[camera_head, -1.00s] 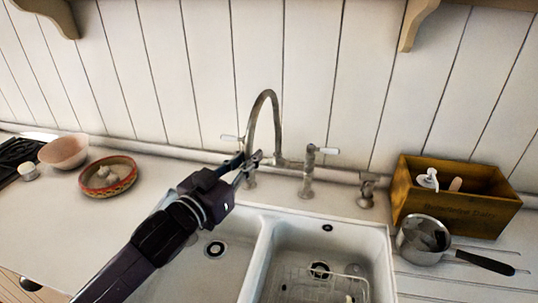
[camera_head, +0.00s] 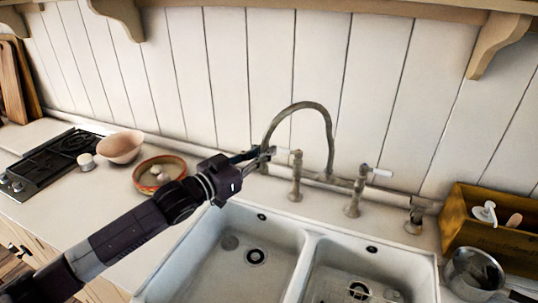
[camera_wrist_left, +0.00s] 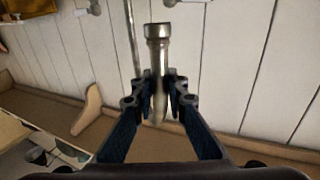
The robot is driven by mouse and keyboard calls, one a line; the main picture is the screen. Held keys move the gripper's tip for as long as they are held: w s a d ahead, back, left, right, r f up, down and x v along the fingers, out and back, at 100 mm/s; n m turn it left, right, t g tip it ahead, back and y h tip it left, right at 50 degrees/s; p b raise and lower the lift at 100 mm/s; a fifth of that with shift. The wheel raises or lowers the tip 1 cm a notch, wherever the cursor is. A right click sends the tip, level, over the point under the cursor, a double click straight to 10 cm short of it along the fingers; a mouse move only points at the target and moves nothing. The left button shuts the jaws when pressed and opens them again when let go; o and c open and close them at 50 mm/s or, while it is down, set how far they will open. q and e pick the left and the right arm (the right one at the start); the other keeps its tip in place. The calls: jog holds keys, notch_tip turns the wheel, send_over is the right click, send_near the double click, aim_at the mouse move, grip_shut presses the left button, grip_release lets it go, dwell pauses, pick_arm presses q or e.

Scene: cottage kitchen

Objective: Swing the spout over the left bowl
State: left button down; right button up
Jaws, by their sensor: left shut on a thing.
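The metal spout (camera_head: 301,104) of the tap arches up from its base behind the sink and bends down to the left. My left gripper (camera_head: 262,156) is shut on the spout near its free end. In the left wrist view the gripper's two fingers (camera_wrist_left: 158,99) close around the spout's tube, and the round spout end (camera_wrist_left: 158,31) sticks out past them. The left bowl (camera_head: 215,268) of the white double sink lies below, in front of the gripper. The spout end appears left of its base, near the back of this bowl; its exact height above it cannot be told.
Two tap handles (camera_head: 296,176) (camera_head: 353,192) stand behind the sink. The right bowl (camera_head: 335,260) holds a rack. A wooden box (camera_head: 470,232) and a saucepan (camera_head: 475,270) are at right. A patterned bowl (camera_head: 141,180), pink bowl (camera_head: 120,146) and hob (camera_head: 45,165) are at left.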

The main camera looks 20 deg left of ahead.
pick_arm(q)
jog(key=shift+w+a, duration=0.1)
pick_arm(e)
jog(key=shift+a, duration=0.7)
pick_arm(q)
jog(key=c, duration=1.9)
grip_release()
jog(key=shift+c, duration=0.2)
pick_arm(e)
jog(key=shift+d, duration=0.45)
jog(key=shift+d, duration=0.15)
pick_arm(q)
jog(key=v, duration=1.2)
pick_arm(e)
jog(key=shift+a, duration=0.2)
